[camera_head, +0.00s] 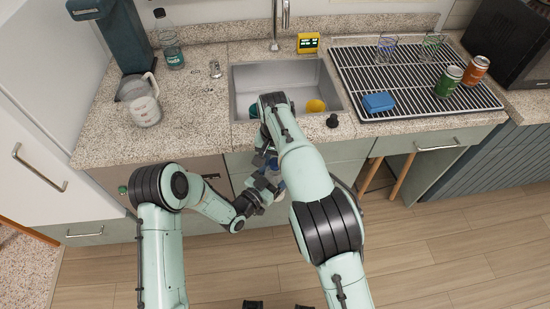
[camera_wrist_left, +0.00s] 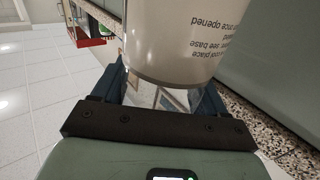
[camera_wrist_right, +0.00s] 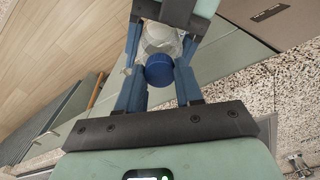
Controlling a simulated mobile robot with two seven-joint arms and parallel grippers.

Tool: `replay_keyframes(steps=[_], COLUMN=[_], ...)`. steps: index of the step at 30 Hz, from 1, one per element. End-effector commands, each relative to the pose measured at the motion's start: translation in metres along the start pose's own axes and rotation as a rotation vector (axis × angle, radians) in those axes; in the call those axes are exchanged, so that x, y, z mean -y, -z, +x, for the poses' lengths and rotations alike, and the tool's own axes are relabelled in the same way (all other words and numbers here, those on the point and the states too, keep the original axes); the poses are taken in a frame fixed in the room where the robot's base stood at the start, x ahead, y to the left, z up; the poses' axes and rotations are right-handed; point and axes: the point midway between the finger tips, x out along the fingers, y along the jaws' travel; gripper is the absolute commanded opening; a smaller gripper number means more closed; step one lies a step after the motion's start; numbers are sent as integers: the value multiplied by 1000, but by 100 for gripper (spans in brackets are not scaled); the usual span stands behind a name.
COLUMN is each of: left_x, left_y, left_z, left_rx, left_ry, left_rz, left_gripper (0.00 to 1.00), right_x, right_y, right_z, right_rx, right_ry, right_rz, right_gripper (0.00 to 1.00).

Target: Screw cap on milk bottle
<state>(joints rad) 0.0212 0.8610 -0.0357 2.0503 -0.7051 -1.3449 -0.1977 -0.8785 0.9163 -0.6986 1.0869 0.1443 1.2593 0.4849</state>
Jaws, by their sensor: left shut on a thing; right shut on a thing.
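The milk bottle (camera_wrist_left: 180,40), white with printed dark text, fills the top middle of the left wrist view. My left gripper (camera_wrist_left: 163,85) is shut on it, with one finger on each side. In the right wrist view, a blue cap (camera_wrist_right: 159,72) sits between the fingers of my right gripper (camera_wrist_right: 159,58), which is shut on it. The pale bottle (camera_wrist_right: 160,36) shows just beyond the cap, in line with it. I cannot tell whether the cap is seated on the neck. In the head view, both grippers meet in front of the counter, and my right arm partly hides them.
Two cans and a blue sponge (camera_head: 379,102) are on the rack. The counter's front edge and cabinet are close behind the grippers. The floor in front is clear.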

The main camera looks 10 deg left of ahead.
Motion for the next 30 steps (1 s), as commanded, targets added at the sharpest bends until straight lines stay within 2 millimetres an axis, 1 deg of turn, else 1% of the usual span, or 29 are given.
replay_keyframes(steps=[1,4,8,9,11,20,23,27,30], left_x=[0,0,0,0,0,0,0,0,0], left_y=[0,0,0,0,0,0,0,0,0], left_z=[0,0,0,0,0,0,0,0,0], left_rx=[0,0,0,0,0,0,0,0,-1], left_ry=[0,0,0,0,0,0,0,0,0], left_rz=[0,0,0,0,0,0,0,0,0], left_gripper=[0,0,0,0,0,0,0,0,0], right_x=[0,0,0,0,0,0,1,0,0], right_y=[0,0,0,0,0,0,1,1,0], right_z=[0,0,0,0,0,-1,-11,-31,-41], right_rx=[-1,-2,-1,-1,-1,-1,-3,-3,-1], right_ry=[0,-1,-1,-1,-1,0,3,2,1], right_rz=[88,243,228,227,227,225,224,225,225], right_gripper=[0,0,0,42,61,61,61,61,61])
